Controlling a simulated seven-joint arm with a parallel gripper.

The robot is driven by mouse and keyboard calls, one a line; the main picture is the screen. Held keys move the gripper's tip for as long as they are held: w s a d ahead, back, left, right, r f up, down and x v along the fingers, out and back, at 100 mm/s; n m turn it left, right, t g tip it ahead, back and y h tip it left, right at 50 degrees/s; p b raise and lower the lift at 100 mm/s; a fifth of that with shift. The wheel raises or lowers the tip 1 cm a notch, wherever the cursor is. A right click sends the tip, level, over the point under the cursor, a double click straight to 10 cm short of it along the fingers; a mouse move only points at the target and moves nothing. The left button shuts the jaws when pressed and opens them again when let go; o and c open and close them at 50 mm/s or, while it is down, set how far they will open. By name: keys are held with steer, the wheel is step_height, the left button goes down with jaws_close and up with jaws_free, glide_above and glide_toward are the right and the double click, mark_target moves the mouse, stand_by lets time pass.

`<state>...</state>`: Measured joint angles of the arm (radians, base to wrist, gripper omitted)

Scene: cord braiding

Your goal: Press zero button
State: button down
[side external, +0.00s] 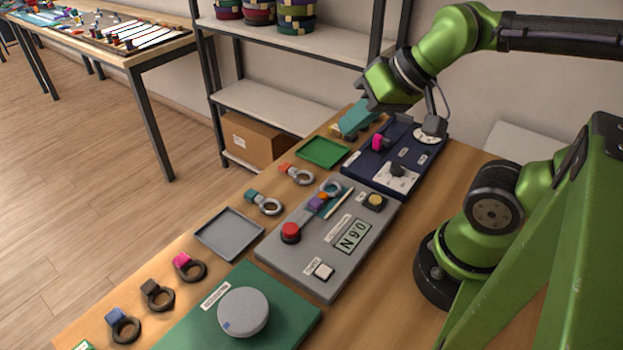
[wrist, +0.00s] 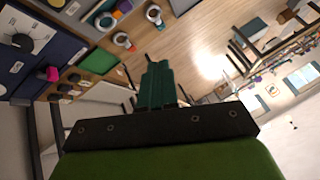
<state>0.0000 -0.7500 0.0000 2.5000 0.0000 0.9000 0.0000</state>
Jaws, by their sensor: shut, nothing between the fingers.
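A grey device (side external: 300,262) lies on the wooden table in the side view. Near its front corner is a white square button (side external: 323,271) with a small label beside it, too small to read surely. The device also has a digital display (side external: 353,236), a red round button (side external: 290,231) and a yellowish button (side external: 376,200). My gripper (side external: 350,128) is raised near the far end of the table, beside the dark blue panel and well away from the white button. Its teal fingers are shut together and empty, also in the wrist view (wrist: 155,85).
A dark blue panel (side external: 365,168) with a pink knob (side external: 379,142) and dials lies behind the grey device. A green tray (side external: 323,152), a grey tray (side external: 230,234) and several ring-ended parts line the left edge. A green board (side external: 290,315) with a round grey disc (side external: 243,311) lies in front.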

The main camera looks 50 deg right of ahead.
steer(key=shift+f, duration=0.1)
stand_by(0.6)
steer(key=m+g+y, duration=0.5)
steer(key=m+g, duration=0.8)
steer(key=m, duration=0.3)
glide_above(323, 266)
step_height(323, 266, down, 11)
steer(key=shift+f, duration=4.3)
